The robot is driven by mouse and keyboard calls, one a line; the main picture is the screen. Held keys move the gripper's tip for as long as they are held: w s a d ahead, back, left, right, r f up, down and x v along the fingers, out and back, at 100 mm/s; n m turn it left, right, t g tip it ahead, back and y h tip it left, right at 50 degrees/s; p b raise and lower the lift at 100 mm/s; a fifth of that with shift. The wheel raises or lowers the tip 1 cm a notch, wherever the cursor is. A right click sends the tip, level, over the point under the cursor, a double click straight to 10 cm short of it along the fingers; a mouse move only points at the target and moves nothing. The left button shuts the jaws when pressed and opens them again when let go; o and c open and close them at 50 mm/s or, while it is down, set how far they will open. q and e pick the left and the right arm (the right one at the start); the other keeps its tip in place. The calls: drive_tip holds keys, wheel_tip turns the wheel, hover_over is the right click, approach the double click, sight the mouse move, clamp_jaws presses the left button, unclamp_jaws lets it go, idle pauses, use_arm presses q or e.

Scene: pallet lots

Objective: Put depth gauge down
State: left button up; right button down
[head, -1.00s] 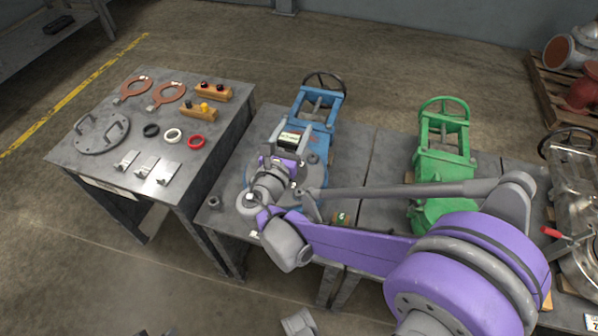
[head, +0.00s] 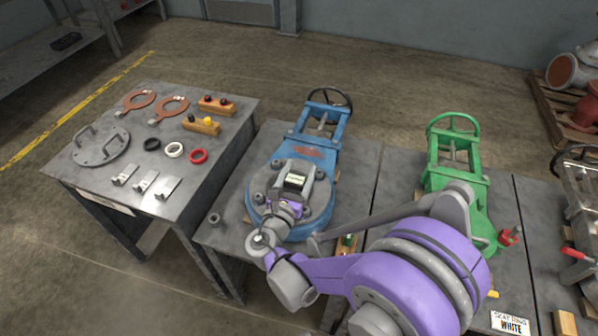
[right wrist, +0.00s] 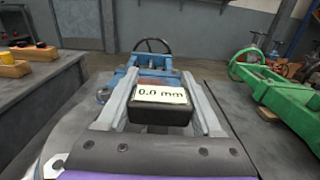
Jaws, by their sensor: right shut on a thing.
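The depth gauge (head: 295,181) is a small dark box with a pale display, which reads 0.0 mm in the right wrist view (right wrist: 160,96). My right gripper (head: 298,173) is shut on it, with a grey finger on each side (right wrist: 160,100). In the head view the gauge is over the round flange of the blue valve (head: 323,205). I cannot tell whether its underside touches the flange; the gripper and gauge hide that part. My left gripper is not in view.
The left table (head: 70,172) holds red-brown rings, a handled grey disc (head: 100,148), small coloured rings, metal brackets and wooden blocks (head: 202,125). A green valve (head: 455,155) stands right of the blue one. Bare tabletop (head: 365,180) lies between them.

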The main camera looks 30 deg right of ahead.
drive_tip(key=shift+f, duration=0.2)
drive_tip(key=shift+c, duration=0.2)
unclamp_jaws()
drive_tip(key=shift+r, duration=0.15)
drive_tip(key=shift+s+a+r, duration=0.1)
drive_tip(key=shift+a, duration=0.1)
drive_tip(key=p+v, duration=0.1)
drive_tip(key=v, duration=1)
drive_tip(key=shift+s+a, duration=0.2)
drive_tip(key=shift+s, duration=0.05)
